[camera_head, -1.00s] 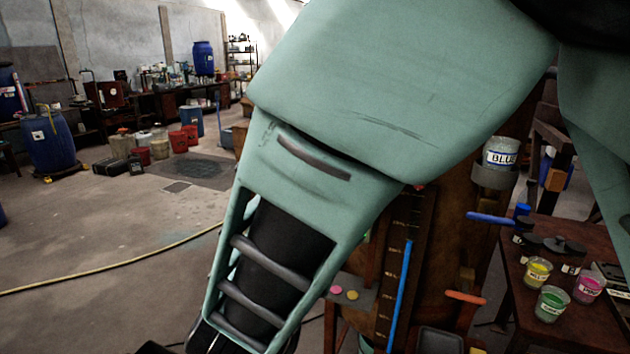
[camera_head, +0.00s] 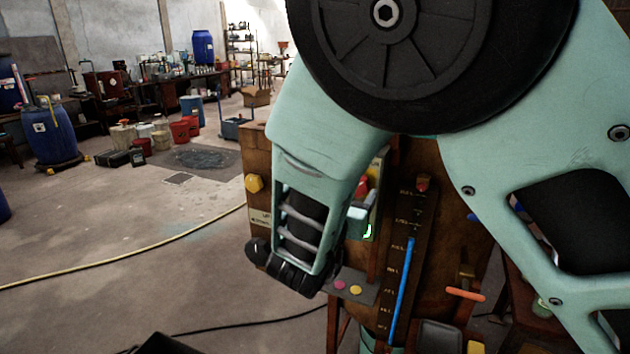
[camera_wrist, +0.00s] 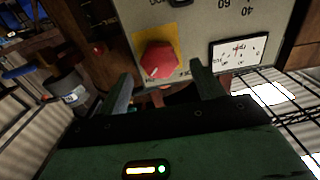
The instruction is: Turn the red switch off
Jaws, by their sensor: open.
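The red switch (camera_wrist: 160,60) is a faceted red knob with a small white mark, on a yellow plate on a pale panel in the wrist view. My gripper (camera_wrist: 161,71) is open, one finger on each side of the knob's lower part as seen there, with nothing held. I cannot tell whether the fingers touch it. In the head view a red part (camera_head: 362,186), apparently the switch, shows beside my arm, just above my gripper (camera_head: 358,213). My arm hides much of the panel, and the fingertips are not clear there.
A dial scale with numbers and a small white gauge (camera_wrist: 238,51) sit beside the switch. A blue level gauge (camera_head: 401,290) and an orange handle (camera_head: 465,294) are on the wooden vat stand. A yellow hose (camera_head: 120,262) crosses the open floor at left.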

